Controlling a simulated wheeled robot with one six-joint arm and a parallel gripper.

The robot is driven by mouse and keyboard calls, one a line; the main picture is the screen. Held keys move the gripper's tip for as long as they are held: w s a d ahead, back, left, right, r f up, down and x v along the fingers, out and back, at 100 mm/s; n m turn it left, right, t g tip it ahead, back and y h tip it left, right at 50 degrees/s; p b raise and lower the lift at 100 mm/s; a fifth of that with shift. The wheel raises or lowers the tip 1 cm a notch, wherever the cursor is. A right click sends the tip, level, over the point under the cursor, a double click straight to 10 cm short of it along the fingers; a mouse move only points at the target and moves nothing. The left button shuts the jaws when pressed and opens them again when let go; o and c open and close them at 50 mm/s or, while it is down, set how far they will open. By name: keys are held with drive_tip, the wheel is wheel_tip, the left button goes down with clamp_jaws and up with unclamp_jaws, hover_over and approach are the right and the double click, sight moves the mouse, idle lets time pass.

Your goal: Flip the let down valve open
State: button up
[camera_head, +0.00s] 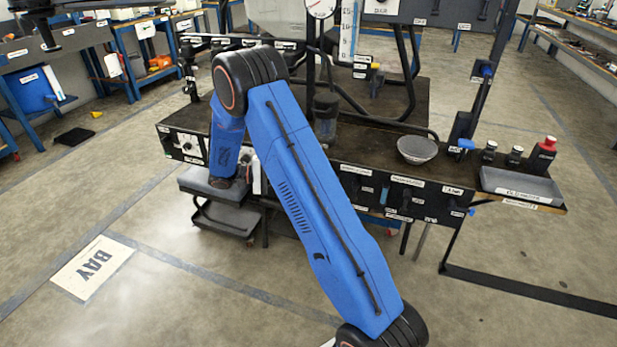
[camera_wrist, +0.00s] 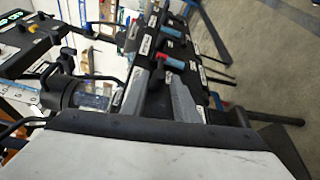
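The bench's front panel (camera_head: 400,195) carries several dark valves and white labels. The print is too small to tell which is the let down valve. In the wrist view, a row of dark valve parts with red and blue pieces (camera_wrist: 172,62) runs along the panel. My blue arm crosses the head view and bends down at the bench's left front. My gripper's fingers are not made out there. A pale block with a dark edge fills the bottom of the wrist view.
A grey bowl (camera_head: 417,149) stands on the bench top. A grey tray (camera_head: 521,186) and dark bottles, one red-capped (camera_head: 543,152), are at the right end. A low step (camera_head: 226,217) stands front left. The floor in front is clear.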

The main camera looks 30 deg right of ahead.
drive_tip(key=v, duration=1)
drive_tip(key=shift+a, duration=0.4)
drive_tip(key=shift+w+f, duration=0.1)
drive_tip(key=shift+w, duration=0.05)
